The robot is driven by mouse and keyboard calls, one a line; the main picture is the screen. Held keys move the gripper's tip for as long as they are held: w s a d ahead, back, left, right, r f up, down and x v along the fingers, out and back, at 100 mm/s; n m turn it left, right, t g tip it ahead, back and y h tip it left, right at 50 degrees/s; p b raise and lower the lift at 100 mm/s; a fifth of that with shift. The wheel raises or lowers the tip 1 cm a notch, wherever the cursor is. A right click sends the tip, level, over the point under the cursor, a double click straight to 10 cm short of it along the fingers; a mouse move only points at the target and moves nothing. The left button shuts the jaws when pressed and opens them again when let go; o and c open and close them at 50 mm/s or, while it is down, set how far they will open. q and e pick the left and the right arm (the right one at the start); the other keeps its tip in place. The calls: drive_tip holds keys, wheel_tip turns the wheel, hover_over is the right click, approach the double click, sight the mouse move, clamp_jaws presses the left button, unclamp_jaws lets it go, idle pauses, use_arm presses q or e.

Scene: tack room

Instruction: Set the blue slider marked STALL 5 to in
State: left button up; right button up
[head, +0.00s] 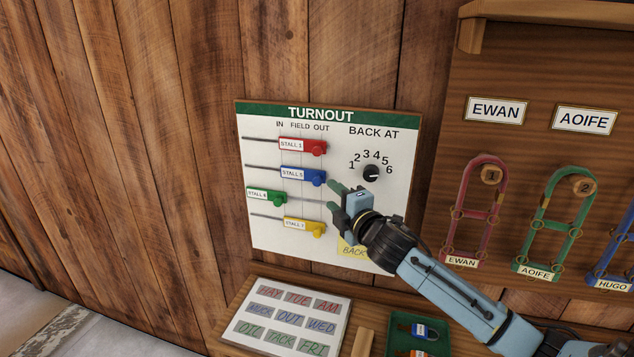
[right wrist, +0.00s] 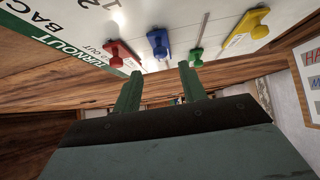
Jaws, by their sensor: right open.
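The white TURNOUT board (head: 384,211) hangs on the plank wall. Its blue slider (head: 302,174), marked STALL 5, is in the second row, with its knob at the right, under OUT. In the right wrist view the blue slider (right wrist: 158,42) shows above and between the fingertips. My right gripper (head: 335,198) is open and empty, just right of and slightly below the blue knob in the head view. In the right wrist view my right gripper (right wrist: 160,82) appears apart from every knob. My left gripper is not in view.
The red slider (head: 303,146) is above the blue one, its knob under OUT. The green slider (head: 266,196) is left, under IN; the yellow slider (head: 304,227) is lower right. A dial (head: 371,173) is right of the sliders. The blue slider's track is clear on its left.

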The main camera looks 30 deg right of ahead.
sight(319, 183)
drive_tip(key=w, duration=0.8)
drive_tip(key=shift+w+d, duration=0.35)
drive_tip(key=shift+w, duration=0.05)
drive_tip(key=shift+c, duration=0.2)
clamp_jaws()
